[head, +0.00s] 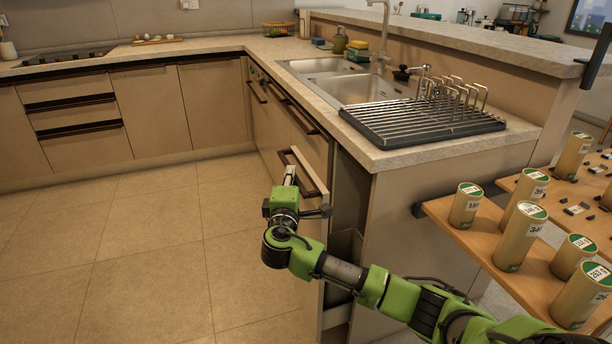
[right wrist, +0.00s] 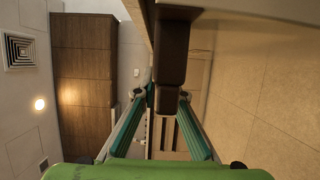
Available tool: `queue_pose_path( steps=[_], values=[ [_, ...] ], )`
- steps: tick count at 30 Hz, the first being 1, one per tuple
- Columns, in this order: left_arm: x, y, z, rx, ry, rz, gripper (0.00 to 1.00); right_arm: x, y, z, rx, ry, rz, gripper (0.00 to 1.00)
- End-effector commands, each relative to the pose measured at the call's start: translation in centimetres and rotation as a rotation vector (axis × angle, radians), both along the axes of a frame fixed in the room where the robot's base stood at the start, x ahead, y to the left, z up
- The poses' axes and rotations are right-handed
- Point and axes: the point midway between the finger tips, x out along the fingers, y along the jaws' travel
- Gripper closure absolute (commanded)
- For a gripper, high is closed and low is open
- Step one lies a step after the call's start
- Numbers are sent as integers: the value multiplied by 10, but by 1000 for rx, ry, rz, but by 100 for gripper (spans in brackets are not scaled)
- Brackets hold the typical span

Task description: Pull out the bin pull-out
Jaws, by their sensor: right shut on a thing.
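The bin pull-out (head: 311,174) is the tall beige front at the near end of the sink counter. It stands part of the way out, with a gap between it and the cabinet end, and a grey bin (head: 345,254) shows inside low down. Its dark bar handle (head: 290,160) is near the top of the front. My right gripper (head: 290,176) is at this handle. In the right wrist view its two green fingers (right wrist: 163,103) are on either side of the dark handle (right wrist: 171,58), shut on it. My left gripper is not in view.
A dish rack (head: 420,122) stands on the counter above the pull-out. Wooden shelves (head: 480,240) with several labelled cans are at the right, close to my right arm. The tiled floor (head: 150,250) at the left is clear.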

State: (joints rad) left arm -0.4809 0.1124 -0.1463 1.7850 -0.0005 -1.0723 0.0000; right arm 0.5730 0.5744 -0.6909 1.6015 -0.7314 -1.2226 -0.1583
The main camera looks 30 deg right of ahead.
Motion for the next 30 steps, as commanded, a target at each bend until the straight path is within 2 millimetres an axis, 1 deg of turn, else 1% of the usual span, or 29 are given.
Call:
queue_pose_path(
  steps=[1,4,6,12,18,24,30],
  values=[
    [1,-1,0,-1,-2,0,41,4,15,-1,6,0,6,100],
    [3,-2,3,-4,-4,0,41,10,41,-1,4,-1,6,100],
    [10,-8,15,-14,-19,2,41,15,60,-1,5,-2,6,100],
    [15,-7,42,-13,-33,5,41,27,112,-2,4,-2,5,100],
    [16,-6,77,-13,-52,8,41,38,155,-2,2,-1,3,100],
    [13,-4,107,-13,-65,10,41,45,184,0,-2,-2,2,100],
    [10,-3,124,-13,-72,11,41,48,198,0,-2,-1,1,100]
  ],
)
